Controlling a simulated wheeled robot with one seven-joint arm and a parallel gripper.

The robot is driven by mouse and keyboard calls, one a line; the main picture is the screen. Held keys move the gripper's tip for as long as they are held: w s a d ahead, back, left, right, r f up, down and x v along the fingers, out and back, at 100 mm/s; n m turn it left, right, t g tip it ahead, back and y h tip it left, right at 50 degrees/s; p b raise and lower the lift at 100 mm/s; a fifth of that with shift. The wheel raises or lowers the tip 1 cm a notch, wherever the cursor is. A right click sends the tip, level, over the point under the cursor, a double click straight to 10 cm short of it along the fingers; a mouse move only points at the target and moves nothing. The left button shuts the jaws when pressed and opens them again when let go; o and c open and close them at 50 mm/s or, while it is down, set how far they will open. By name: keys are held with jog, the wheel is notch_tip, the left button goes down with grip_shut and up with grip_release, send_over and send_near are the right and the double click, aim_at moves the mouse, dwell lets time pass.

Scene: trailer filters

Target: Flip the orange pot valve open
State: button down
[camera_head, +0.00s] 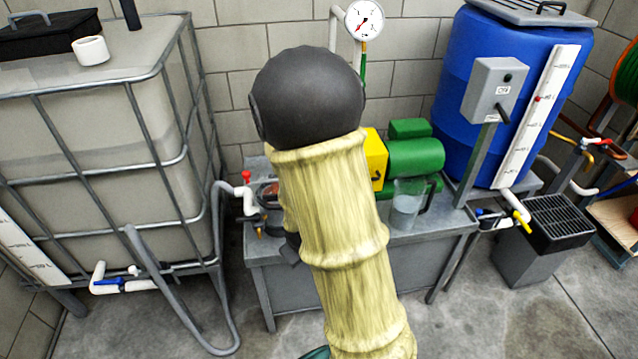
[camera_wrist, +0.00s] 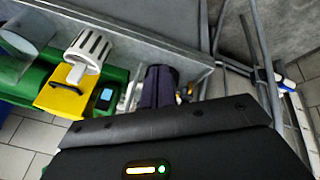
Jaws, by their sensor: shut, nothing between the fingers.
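The orange pot valve (camera_head: 259,232) is a small orange handle at the front left edge of the grey pump bench, below the white pipe. In the wrist view a small orange piece (camera_wrist: 187,91), apparently this valve, shows just right of the dark fingers. My gripper (camera_wrist: 160,84) is shut and empty, its fingers close to that orange piece; I cannot tell whether they touch. In the head view my arm hides most of the gripper. A red-handled valve (camera_head: 246,177) sits on the white pipe above the orange one.
The grey bench (camera_head: 424,236) carries a yellow and green pump (camera_head: 415,158) and a clear jug (camera_head: 406,204). A caged tank (camera_head: 95,150) with a grey hose (camera_head: 222,270) stands at left. A blue barrel (camera_head: 457,85) is at right. A white slotted basket (camera_wrist: 90,48) shows in the wrist view.

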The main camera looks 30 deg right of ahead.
jog(key=w+d+f+n+t+h+b, duration=0.1)
jog(key=w+d+f+n+t+h, duration=0.1)
jog(key=d+f+n+h, duration=0.3)
jog(key=w+d+f+n+t+h+b, duration=0.2)
jog(key=d+n+t+h, duration=0.1)
jog(key=d+n, duration=0.4)
jog(key=a+r+n+t+y, duration=0.1)
jog(key=n+t, duration=0.2)
jog(key=n, duration=0.3)
jog(key=w+a+r+n+t+y+b, duration=0.1)
jog(key=n+t, duration=0.2)
jog(key=n, duration=0.2)
jog(key=w+r+n+t+y, duration=0.1)
jog(key=r+n+t+y, duration=0.1)
jog(key=n, duration=0.4)
jog(key=shift+w+a+n+t, duration=0.3)
jog(key=shift+a+t, duration=0.1)
jog(key=shift+t, duration=0.4)
jog(key=shift+r, duration=0.1)
jog(key=r+x, duration=0.2)
jog(key=x, duration=1)
jog(key=shift+r+b, duration=0.3)
jog(key=shift+r, duration=0.15)
